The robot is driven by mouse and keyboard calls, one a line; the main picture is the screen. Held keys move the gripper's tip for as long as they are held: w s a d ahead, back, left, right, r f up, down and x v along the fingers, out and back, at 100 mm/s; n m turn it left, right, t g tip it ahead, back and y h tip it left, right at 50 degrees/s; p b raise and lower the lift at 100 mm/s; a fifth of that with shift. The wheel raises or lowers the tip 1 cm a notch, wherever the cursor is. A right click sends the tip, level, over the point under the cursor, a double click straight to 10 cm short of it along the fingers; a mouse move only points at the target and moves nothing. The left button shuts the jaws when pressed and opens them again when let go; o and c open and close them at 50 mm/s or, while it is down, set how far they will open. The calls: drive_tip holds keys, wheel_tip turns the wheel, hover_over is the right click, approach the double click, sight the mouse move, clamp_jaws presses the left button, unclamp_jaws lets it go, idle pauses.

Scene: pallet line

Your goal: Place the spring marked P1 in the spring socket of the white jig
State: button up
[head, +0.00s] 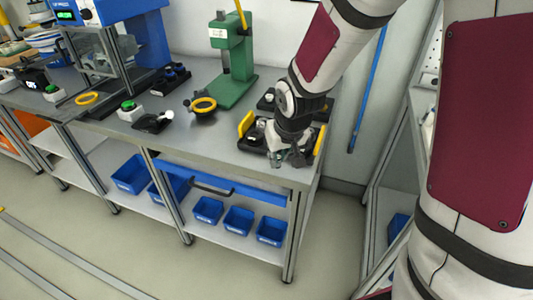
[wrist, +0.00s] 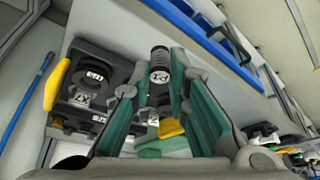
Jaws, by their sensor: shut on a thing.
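My gripper (head: 290,160) is low over the right end of the bench in the head view. In the wrist view its teal-padded fingers (wrist: 152,92) are closed on a dark coil spring (wrist: 159,57) with a white round tag (wrist: 160,77); the mark on the tag is too blurred to read. A dark fixture (wrist: 72,122) with a yellow handle (wrist: 57,85) and white labels lies left of the fingers. I cannot tell whether it is the white jig, and the spring socket cannot be made out. In the head view my gripper hides much of this area.
A green press (head: 236,75) stands at the bench back. Blue bins (head: 238,220) stand on the shelf below.

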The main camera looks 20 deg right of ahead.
drive_tip(key=w, duration=0.2)
drive_tip(key=w+a, duration=0.1)
drive_tip(key=w, duration=0.3)
drive_tip(key=shift+w+a+f, duration=0.15)
drive_tip(key=shift+w+f, duration=0.05)
drive_tip(key=shift+f, duration=1.85)
drive_tip(key=shift+f+b, duration=0.15)
drive_tip(key=shift+b, duration=0.2)
drive_tip(key=o, duration=0.8)
drive_tip(key=shift+o, duration=0.2)
